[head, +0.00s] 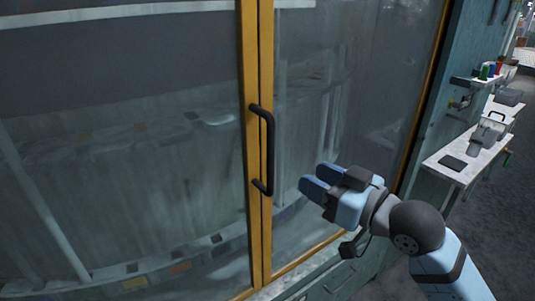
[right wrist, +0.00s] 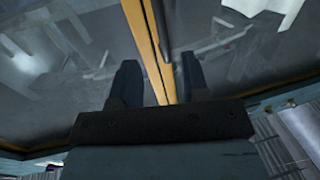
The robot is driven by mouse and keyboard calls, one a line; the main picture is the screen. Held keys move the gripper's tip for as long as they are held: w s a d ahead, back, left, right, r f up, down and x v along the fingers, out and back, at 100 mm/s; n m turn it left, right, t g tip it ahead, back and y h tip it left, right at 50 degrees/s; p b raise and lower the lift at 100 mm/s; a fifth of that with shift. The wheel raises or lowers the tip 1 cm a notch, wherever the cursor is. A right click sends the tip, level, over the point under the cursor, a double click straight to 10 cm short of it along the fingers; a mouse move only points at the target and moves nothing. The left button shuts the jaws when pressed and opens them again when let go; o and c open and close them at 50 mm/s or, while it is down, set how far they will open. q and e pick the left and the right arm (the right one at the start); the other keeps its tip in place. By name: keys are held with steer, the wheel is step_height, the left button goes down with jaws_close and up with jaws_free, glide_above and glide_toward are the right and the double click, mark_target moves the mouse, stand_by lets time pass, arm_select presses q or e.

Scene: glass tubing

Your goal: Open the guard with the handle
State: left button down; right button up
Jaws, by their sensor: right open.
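The guard is a pair of large glass panels in yellow frames; the left panel (head: 120,150) and the right panel (head: 350,75) meet at a vertical yellow seam. A black bar handle (head: 269,150) is fixed upright at this seam. My right gripper (head: 313,180) is open and empty, to the right of the handle's lower end and apart from it. In the right wrist view the open fingers (right wrist: 158,82) point toward the yellow frame (right wrist: 148,50), and a dark piece of the handle (right wrist: 160,25) shows at the top. My left gripper is not in view.
On the right, beyond the guard's teal side post (head: 440,110), stands a white bench (head: 450,155) with a dark tray and grey items. Dark floor (head: 500,215) lies beside it. A lower cabinet ledge (head: 300,280) runs beneath the glass.

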mark_target(273, 158)
steer(key=p+x, duration=0.1)
steer(key=x, duration=1.2)
steer(key=shift+a, duration=0.15)
jaws_close()
